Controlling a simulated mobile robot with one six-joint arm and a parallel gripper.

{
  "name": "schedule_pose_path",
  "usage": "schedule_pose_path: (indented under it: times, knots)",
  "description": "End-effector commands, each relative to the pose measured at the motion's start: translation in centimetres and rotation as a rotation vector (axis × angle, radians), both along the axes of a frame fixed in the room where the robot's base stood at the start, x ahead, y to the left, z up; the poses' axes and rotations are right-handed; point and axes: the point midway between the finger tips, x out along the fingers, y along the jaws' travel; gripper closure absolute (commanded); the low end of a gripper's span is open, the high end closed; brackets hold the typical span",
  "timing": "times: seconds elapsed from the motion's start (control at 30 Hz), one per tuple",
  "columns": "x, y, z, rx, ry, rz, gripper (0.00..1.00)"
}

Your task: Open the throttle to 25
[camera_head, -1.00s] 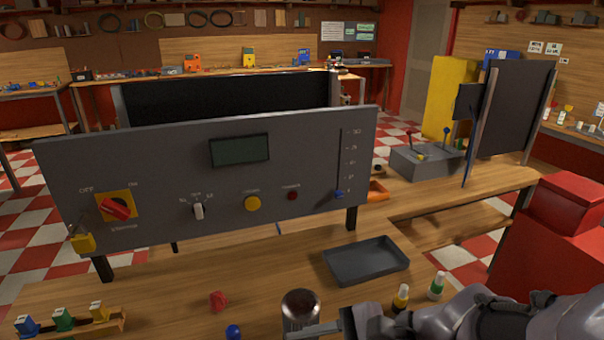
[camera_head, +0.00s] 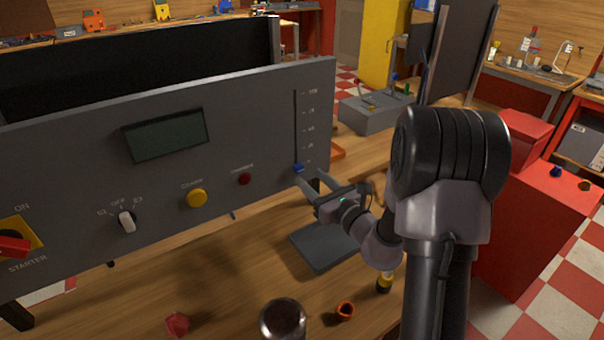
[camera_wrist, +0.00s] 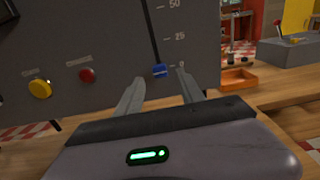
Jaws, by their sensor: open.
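The throttle is a small blue slider knob (camera_head: 298,168) low in a vertical slot on the grey control panel (camera_head: 60,140). A scale runs along the right of the slot. In the wrist view the blue knob (camera_wrist: 160,71) sits below the 25 mark (camera_wrist: 180,37), near the slot's bottom. My gripper (camera_head: 307,178) is at the panel's lower right, with its fingers pointing at the knob. In the wrist view the open fingers (camera_wrist: 160,78) stand on either side of the knob, with gaps visible. Contact cannot be told.
The yellow button (camera_head: 197,197), red button (camera_head: 244,178), selector (camera_head: 127,221) and starter switch (camera_head: 14,246) are left of the slot. A dark tray (camera_head: 322,247) lies beneath my gripper. An orange tray (camera_wrist: 239,80) is right of the panel.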

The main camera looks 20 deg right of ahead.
Motion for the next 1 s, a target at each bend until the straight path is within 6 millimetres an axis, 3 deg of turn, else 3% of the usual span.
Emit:
schedule_pose_path:
  times: [0.2, 0.57, 0.8, 1.0]
  knots:
    - [3.9, 0.8, -0.1, -0.001, 0.000, 0.002, 0.55]
    - [4.7, 0.9, 0.0, 0.000, 0.001, 0.001, 0.55]
    - [4.7, 0.9, 0.0, 0.000, 0.001, 0.001, 0.98]
    - [4.7, 0.9, 0.0, 0.000, 0.001, 0.001, 1.00]
